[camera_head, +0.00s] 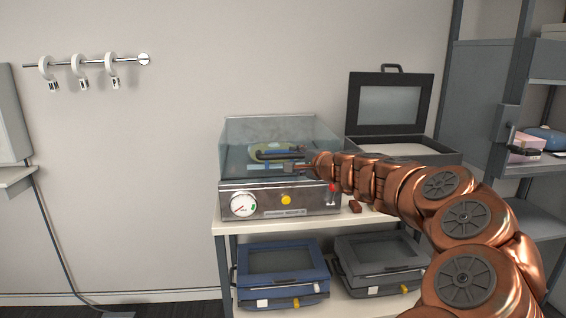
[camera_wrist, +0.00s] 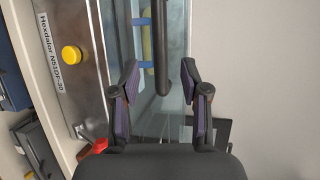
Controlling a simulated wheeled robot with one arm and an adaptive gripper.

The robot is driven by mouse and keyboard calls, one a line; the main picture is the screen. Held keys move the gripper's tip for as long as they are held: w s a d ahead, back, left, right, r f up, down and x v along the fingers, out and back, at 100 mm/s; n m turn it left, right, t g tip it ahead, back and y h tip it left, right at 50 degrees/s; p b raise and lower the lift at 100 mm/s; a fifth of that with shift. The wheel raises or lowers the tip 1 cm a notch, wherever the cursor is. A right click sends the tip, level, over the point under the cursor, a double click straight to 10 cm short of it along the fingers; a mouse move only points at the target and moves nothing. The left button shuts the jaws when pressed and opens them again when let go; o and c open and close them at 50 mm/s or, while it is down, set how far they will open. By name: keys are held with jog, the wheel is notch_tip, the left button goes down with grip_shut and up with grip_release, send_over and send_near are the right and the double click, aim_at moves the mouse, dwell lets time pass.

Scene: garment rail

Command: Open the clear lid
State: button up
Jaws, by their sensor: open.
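The clear lid (camera_head: 237,140) is a see-through box cover sitting down on a metal machine (camera_head: 270,203) with a gauge and a yellow knob. A dark bar handle (camera_head: 280,154) runs along the lid's front. In the wrist view the handle (camera_wrist: 161,50) reaches in between my spread fingers, with a gap on each side. My gripper (camera_wrist: 160,88) is open and holds nothing. In the head view my gripper (camera_head: 290,167) is at the lid's front, close to the handle; exact contact is unclear there. A yellow and blue item shows inside through the lid.
An open dark case (camera_head: 390,105) stands right of the machine on the same table (camera_head: 228,227). A small red-brown block (camera_head: 355,206) lies near the front. A blue case (camera_head: 282,273) and a grey case (camera_head: 380,264) sit below. Shelves stand at right.

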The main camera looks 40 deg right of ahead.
aim_at(285, 157)
jog(key=x, duration=0.6)
jog(key=shift+f, duration=0.1)
jog(key=shift+x, duration=0.8)
jog(key=shift+c, duration=0.3)
grip_shut()
